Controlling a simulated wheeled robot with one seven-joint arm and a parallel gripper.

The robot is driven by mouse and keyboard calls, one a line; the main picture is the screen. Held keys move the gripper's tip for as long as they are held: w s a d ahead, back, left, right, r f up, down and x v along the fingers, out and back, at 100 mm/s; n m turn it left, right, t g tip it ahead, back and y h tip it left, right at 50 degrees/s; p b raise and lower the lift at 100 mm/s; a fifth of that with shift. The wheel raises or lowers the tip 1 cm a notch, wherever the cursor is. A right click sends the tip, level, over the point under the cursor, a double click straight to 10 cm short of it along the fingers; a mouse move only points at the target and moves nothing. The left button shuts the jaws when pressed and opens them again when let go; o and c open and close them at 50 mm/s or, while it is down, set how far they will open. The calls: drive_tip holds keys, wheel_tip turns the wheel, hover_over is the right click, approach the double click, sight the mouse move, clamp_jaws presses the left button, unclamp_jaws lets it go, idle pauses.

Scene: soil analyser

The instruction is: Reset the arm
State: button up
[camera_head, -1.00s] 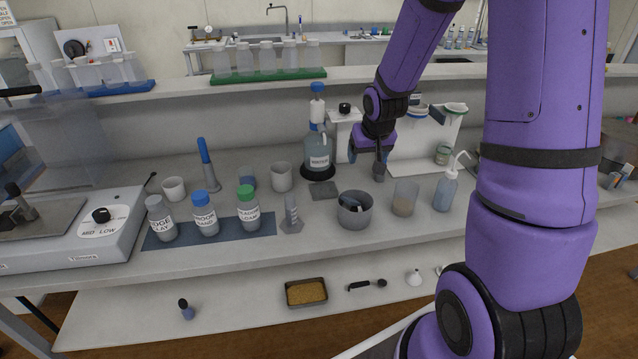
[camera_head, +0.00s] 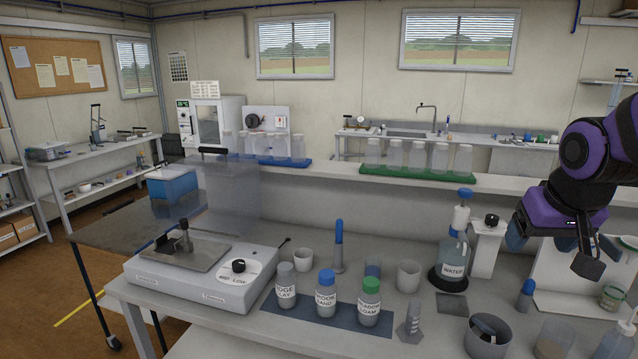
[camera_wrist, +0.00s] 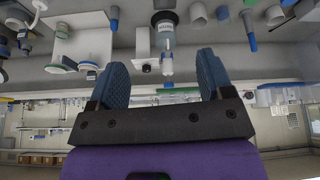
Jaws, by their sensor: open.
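My purple arm reaches in from the right edge of the head view. My gripper (camera_head: 560,232) hangs above the right part of the bench, in front of the white stand. Its blue pads are spread apart. In the wrist view my gripper (camera_wrist: 162,82) is open with nothing between the pads. The water bottle (camera_wrist: 165,40) shows beyond the gap, apart from the pads. The same water bottle (camera_head: 453,258) stands on the bench left of my gripper in the head view.
Labelled sample bottles (camera_head: 325,295) stand on a blue mat (camera_head: 300,316). A shaker (camera_head: 190,270) sits to their left. A grey pot (camera_head: 487,338) and a blue-capped item (camera_head: 525,294) stand below my gripper. A raised shelf (camera_head: 400,182) with bottle racks runs behind.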

drive_tip(key=s+a+r, duration=0.2)
drive_tip(key=s, duration=0.4)
drive_tip(key=s+a+r+n+y, duration=0.1)
drive_tip(key=s+a+r, duration=0.1)
drive_tip(key=s, duration=0.5)
drive_tip(key=shift+s+a+r+n, duration=0.15)
drive_tip(key=shift+s+r+n, duration=0.15)
drive_tip(key=shift+r, duration=0.55)
drive_tip(key=shift+w, duration=0.1)
idle(0.3)
